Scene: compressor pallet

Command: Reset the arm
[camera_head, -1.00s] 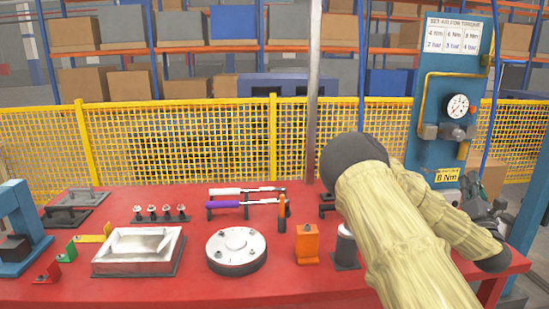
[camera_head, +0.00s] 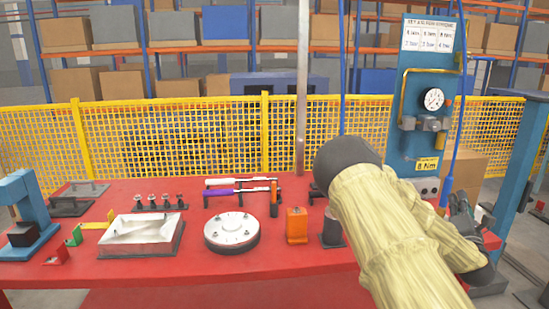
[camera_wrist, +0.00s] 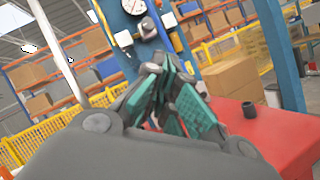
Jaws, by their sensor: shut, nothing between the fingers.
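My gripper (camera_wrist: 168,95) is in the wrist view, with its green-padded fingers drawn together and nothing between them. In the head view my gripper (camera_head: 468,208) shows small and partly hidden behind my own sleeved arm, above the right end of the red table (camera_head: 180,272). The wrist view shows the red table (camera_wrist: 285,140) at the lower right, below and beside the fingers. The fingers look clear of the table top and of the things on it.
On the table stand a metal tray (camera_head: 140,235), a round flange (camera_head: 232,230), an orange block (camera_head: 297,225), torque wrenches (camera_head: 240,188) and a blue press (camera_head: 25,215). A blue gauge panel (camera_head: 425,120) rises behind the right end. A yellow fence (camera_head: 180,145) runs behind.

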